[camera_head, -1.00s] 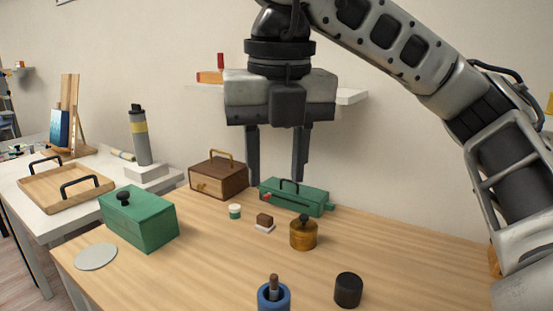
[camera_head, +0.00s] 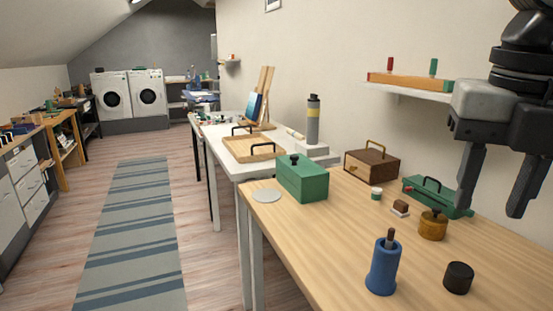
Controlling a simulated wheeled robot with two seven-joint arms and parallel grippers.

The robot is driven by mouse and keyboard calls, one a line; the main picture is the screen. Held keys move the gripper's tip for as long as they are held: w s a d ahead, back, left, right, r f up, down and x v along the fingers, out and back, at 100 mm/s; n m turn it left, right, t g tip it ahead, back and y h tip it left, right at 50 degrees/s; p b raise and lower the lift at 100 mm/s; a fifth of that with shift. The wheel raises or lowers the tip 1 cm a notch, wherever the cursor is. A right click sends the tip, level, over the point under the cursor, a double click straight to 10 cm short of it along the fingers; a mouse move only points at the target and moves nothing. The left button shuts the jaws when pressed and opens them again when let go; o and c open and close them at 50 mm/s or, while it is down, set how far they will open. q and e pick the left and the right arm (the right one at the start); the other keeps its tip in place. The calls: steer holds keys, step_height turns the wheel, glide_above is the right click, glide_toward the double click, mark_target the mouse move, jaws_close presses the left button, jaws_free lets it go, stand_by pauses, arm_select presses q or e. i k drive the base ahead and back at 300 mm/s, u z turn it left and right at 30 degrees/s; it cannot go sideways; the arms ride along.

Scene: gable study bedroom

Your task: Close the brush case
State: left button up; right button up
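A long, low green case (camera_head: 420,193) with a black handle on top and a small red part at its left end lies near the wall side of the wooden table. It looks like the brush case; its lid appears down, but I cannot tell whether it is latched. My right gripper (camera_head: 490,213) hangs at the right of the picture with fingers pointing down. Its fingers are spread wide with nothing between them. It appears to the right of the green case and apart from it. My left gripper is not in view.
On the wooden table (camera_head: 345,240) are a green knobbed box (camera_head: 303,182), a brown case (camera_head: 372,166), an amber jar (camera_head: 433,227), a black cylinder (camera_head: 458,278) and a blue holder (camera_head: 384,268). A wall shelf (camera_head: 412,91) is above. Floor with a striped rug (camera_head: 135,235) is clear at left.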

mark_target(381, 281)
steer(key=k, duration=1.4)
